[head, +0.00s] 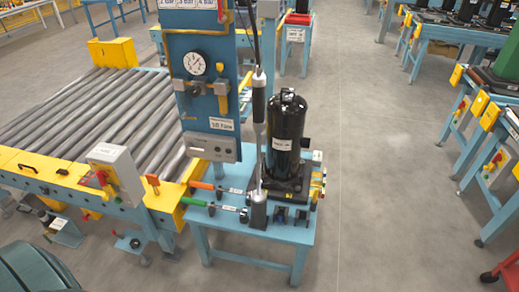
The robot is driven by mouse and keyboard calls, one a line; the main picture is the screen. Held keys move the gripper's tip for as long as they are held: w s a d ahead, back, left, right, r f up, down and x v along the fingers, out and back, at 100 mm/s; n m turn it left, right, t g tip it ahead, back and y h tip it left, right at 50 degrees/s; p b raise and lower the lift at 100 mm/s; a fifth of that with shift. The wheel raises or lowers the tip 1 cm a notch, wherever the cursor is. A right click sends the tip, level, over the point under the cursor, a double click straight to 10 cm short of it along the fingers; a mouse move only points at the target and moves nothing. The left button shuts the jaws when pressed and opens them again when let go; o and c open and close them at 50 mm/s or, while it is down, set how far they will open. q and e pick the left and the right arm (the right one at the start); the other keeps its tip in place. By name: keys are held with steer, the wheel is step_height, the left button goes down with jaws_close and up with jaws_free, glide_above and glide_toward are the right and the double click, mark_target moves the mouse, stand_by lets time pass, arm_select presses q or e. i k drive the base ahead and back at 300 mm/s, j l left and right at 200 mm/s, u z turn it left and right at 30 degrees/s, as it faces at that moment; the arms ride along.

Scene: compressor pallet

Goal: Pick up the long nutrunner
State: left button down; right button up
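A long upright tool, which looks like the long nutrunner (259,105), hangs from a dark cable in front of the black compressor (287,135). Neither of my grippers shows in the head view.
A blue panel with a gauge (195,64) stands behind the bench to the left. A roller conveyor (85,115) with a control box (115,170) fills the left. Floor (375,190) is clear right of the bench; more blue stations (490,115) line the right edge.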

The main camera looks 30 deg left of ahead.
mark_target(258, 79)
steer(key=u, duration=2.1)
steer(key=l+z, duration=0.1)
steer(key=z, duration=0.65)
steer(key=l+z, duration=0.15)
steer(key=z, duration=0.25)
steer(key=i+l+u, duration=0.4)
steer(key=l, duration=0.2)
steer(key=i+l+u, duration=0.4)
steer(key=l, duration=0.35)
